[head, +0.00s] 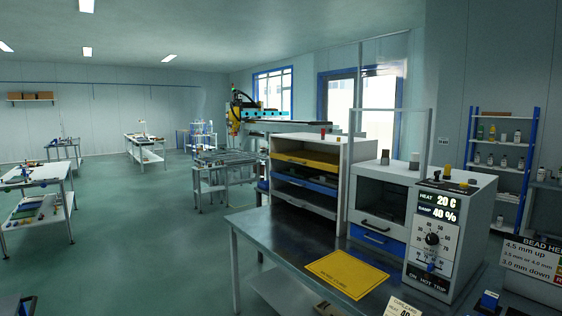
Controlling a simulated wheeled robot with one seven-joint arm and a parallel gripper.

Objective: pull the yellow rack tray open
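The yellow rack tray (307,160) sits in the top bay of a grey open-fronted rack (344,185) on the bench. Its front shows as a yellow band across the bay, and it does not visibly stick out past the rack. A blue tray (306,182) lies in the bay below. The back of the yellow tray is hidden inside the rack. My gripper is not in view.
The rack stands on a dark-topped bench (275,235) with a flat yellow mat (347,273) in front. To its right are a grey cabinet (382,195) and a control box with a dial (440,235). Floor (140,230) left of the bench is clear.

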